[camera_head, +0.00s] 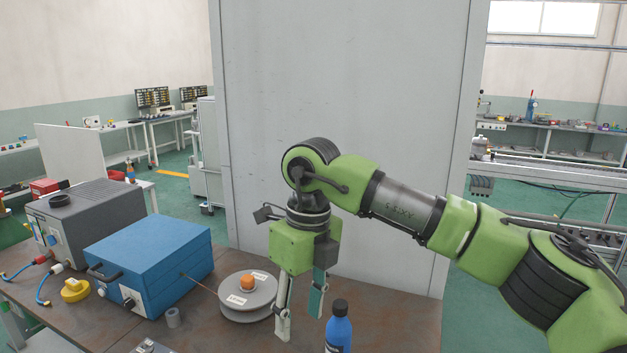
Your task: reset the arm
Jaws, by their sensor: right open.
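My right arm, green with black joints, comes in from the right across the picture. Its gripper (300,318) points down over the brown table (205,335), with its two fingers apart and nothing between them. The fingers hang just right of a grey wire spool (240,305) with an orange hub, and left of a blue bottle with a black cap (338,330). I cannot tell whether a fingertip touches the table. My left gripper is not in the picture.
A blue box (150,262) and a grey welding machine (90,230) stand on the table's left. A large grey panel (345,100) rises behind the table.

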